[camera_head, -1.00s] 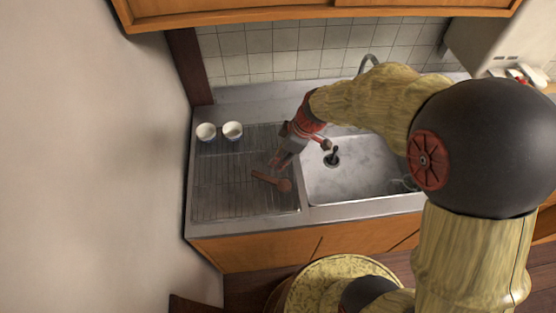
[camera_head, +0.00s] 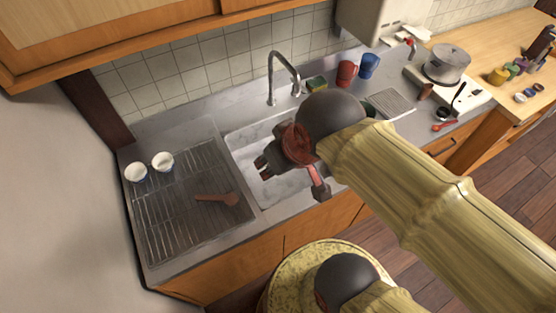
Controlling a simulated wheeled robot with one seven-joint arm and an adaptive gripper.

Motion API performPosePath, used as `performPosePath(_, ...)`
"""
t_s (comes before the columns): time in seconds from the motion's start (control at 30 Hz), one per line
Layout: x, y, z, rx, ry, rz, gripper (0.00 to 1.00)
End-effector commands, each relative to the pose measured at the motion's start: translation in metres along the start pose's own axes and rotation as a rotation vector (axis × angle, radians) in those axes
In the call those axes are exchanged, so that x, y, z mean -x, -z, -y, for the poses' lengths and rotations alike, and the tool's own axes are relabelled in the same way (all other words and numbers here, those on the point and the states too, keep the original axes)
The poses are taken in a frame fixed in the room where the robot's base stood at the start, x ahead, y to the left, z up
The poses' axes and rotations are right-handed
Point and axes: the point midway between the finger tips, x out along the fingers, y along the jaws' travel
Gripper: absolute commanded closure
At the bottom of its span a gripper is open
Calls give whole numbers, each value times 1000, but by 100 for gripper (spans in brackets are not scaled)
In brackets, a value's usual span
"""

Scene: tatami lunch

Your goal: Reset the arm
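My gripper (camera_head: 262,168) is over the sink basin (camera_head: 290,187), raised and drawn back from the drying rack. Its fingers point left and look dark and small, and I see nothing held between them; I cannot tell how far apart they are. A brown wooden utensil (camera_head: 217,198) lies on the metal drying rack (camera_head: 165,235), apart from my gripper. My bent arm covers part of the sink and of the counter's front.
Two white cups (camera_head: 136,172) (camera_head: 163,161) stand at the rack's back left. A faucet (camera_head: 271,75) rises behind the sink. Red (camera_head: 346,73) and blue (camera_head: 369,66) cups stand behind it on the right. A pot (camera_head: 446,63) is farther right. Wooden cabinets (camera_head: 150,30) hang above.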

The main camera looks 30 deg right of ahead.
Motion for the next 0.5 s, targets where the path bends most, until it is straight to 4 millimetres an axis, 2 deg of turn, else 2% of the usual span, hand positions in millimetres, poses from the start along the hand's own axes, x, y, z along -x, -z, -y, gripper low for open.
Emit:
performPosePath(0.37, 4, -4, -3, -37, -13, -10, 66)
performPosePath(0.5, -6, -9, -3, -37, -13, -11, 66)
